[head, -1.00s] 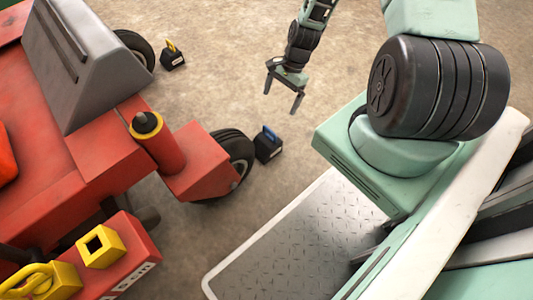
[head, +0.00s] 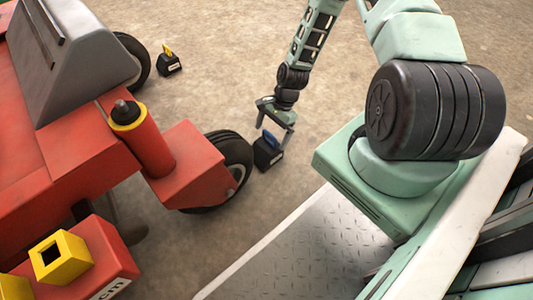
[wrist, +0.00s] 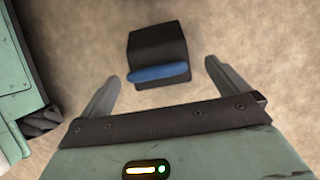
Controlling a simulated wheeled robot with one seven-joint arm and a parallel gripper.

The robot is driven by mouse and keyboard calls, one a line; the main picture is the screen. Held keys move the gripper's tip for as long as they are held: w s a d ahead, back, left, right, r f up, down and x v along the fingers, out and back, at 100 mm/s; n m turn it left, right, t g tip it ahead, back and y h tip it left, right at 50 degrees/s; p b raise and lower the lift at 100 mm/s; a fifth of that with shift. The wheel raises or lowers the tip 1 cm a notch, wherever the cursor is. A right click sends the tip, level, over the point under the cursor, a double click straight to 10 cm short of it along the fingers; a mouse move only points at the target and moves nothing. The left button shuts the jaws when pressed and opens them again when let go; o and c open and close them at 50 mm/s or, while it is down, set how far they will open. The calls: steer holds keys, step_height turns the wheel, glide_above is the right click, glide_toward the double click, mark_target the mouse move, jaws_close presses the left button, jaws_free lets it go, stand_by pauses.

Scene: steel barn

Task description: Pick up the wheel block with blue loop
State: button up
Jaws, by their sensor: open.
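The wheel block with the blue loop (head: 266,155) is a black block on the floor, beside the front wheel of the red machine. Its blue loop (wrist: 158,74) faces my gripper in the wrist view, where the black block body (wrist: 157,44) lies just beyond the fingertips. My gripper (head: 274,135) is open and close above the block, and its fingers (wrist: 160,72) stand one to each side of the blue loop. In the wrist view a gap shows between each finger and the loop. Nothing is held.
A second black block with a yellow loop (head: 168,62) sits by the farther wheel (head: 132,60). The near black wheel (head: 228,165) of the red machine (head: 60,150) is close left of the blue-loop block. Bare floor (head: 215,60) lies behind it.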

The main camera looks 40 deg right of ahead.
mark_target(268, 144)
steer(key=b+x, duration=0.4)
steer(key=x, duration=0.1)
steer(key=shift+s+d, duration=0.1)
steer(key=shift+s, duration=0.05)
steer(key=c, duration=1.2)
